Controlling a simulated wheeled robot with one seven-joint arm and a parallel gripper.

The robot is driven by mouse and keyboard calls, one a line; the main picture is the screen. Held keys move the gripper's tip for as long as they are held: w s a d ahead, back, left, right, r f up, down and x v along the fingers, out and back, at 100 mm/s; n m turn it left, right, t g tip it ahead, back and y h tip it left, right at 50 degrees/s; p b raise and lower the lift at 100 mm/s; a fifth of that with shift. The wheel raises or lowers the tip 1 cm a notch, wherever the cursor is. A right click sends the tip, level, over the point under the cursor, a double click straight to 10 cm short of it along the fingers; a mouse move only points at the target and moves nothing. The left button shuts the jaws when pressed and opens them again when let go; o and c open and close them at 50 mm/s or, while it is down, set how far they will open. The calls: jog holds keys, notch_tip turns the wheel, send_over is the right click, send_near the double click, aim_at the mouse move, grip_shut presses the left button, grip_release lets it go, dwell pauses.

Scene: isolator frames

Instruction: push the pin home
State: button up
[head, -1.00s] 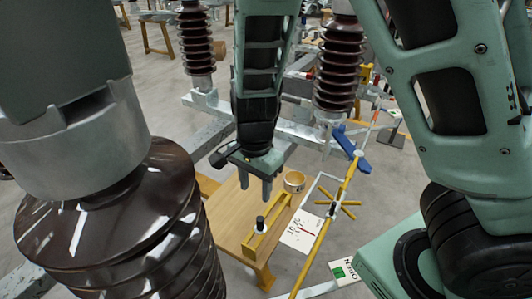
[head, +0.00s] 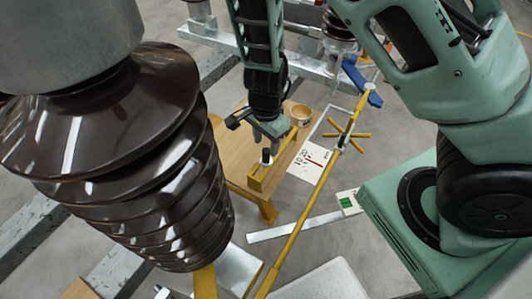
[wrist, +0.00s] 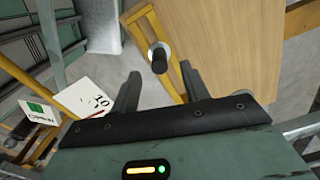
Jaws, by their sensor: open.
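The pin (head: 266,157) has a black top and a pale collar. My gripper (head: 269,140) is open, pointing down just above the pin. In the wrist view the pin (wrist: 159,62) shows between the two spread fingers of my gripper (wrist: 158,76), and nothing is held. I cannot tell whether a finger touches the pin. The pin's lower part is hidden in the bracket.
A large brown ribbed insulator (head: 150,150) fills the left. A yellow pole with a spoked handle (head: 345,135) runs right of the table. A white card (head: 310,160) lies by the table and a round tan container (head: 301,114) stands at its far edge.

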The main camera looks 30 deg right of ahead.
aim_at(266, 150)
jog(key=shift+f+b, duration=0.5)
jog(key=shift+f, duration=1.6)
grip_shut()
jog(key=shift+r, duration=0.15)
jog(key=shift+r+p, duration=3.2)
jog(key=shift+p, duration=0.05)
